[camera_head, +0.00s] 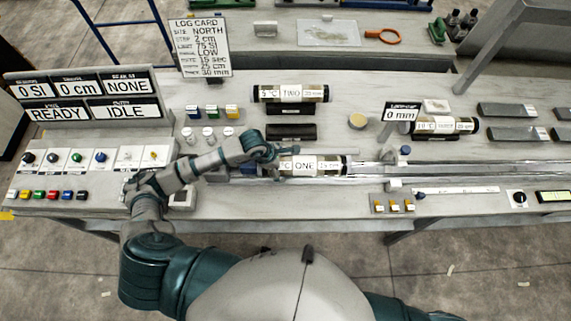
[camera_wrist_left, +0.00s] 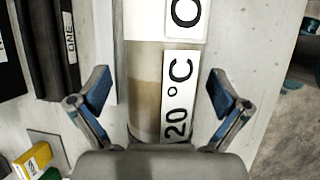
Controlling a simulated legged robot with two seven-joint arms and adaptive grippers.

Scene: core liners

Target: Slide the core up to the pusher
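The core labelled ONE (camera_head: 332,167) is a clear tube with white labels and dark ends. It lies lengthwise in the track on the bench; the left wrist view shows its tan end section and "20 °C" label (camera_wrist_left: 177,95). My left gripper (camera_head: 277,153) is over the core's left part. In the left wrist view its two blue-padded fingers (camera_wrist_left: 158,90) are spread on either side of the core, with gaps to it. A small blue-topped part (camera_head: 405,153) stands at the track right of the core; I cannot tell whether it is the pusher. My right gripper is out of view.
The core labelled TWO (camera_head: 291,93) lies in a cradle behind, with an empty dark cradle (camera_head: 291,132) in front of it. Another core (camera_head: 440,126) lies at the right beside the 0 mm display (camera_head: 400,114). The long track (camera_head: 460,172) runs clear to the right.

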